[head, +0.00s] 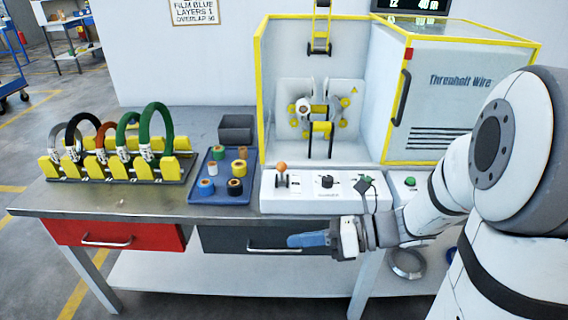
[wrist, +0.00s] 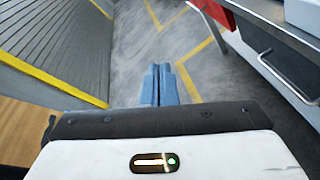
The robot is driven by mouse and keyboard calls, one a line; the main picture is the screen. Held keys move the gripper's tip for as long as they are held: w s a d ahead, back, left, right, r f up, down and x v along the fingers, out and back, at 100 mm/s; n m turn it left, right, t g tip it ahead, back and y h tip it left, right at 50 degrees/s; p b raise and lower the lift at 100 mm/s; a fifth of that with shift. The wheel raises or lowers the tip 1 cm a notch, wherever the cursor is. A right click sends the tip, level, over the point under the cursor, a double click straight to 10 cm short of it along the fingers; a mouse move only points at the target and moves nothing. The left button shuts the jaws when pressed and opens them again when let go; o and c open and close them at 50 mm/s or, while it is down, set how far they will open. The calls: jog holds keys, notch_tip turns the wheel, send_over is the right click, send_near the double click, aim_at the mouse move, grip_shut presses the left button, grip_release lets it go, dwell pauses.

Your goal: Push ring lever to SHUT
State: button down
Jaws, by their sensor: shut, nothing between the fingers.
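A lever with an orange ball knob (head: 281,167) stands at the left end of the white control panel (head: 338,203) on the bench. It looks roughly upright; its markings are too small to read, so I cannot tell its setting. I cannot tell from its label whether it is the ring lever. My gripper (head: 292,241) is in front of the grey drawer, below the panel and apart from the lever. Its blue fingers point left. In the wrist view the fingers (wrist: 159,75) lie together, empty, above the floor. The lever does not show there.
The yellow-framed wrapping machine (head: 258,90) stands behind. A blue tray (head: 222,190) of small rolls is to the left. Drawer handles (head: 106,243) stick out in front.

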aim_at(282, 172)
jog(key=w+d+f+m+t+b, duration=0.1)
jog(key=w+d+f+m+t, duration=0.1)
jog(key=w+m+t, duration=0.3)
jog(key=w+d+f+m+t+y+b, duration=0.1)
jog(key=w+d+f+m+t+b, duration=0.1)
jog(key=w+d+m+t, duration=0.3)
jog(key=m, duration=0.4)
jog(key=shift+m, duration=0.4)
jog(key=shift+w+a, duration=0.1)
jog(key=shift+w, duration=0.05)
jog(key=w+d+r+b+x, duration=0.1)
jog(key=w+x, duration=0.1)
jog(key=x, duration=1)
jog(key=shift+w+b, duration=0.35)
jog(key=shift+d, duration=0.15)
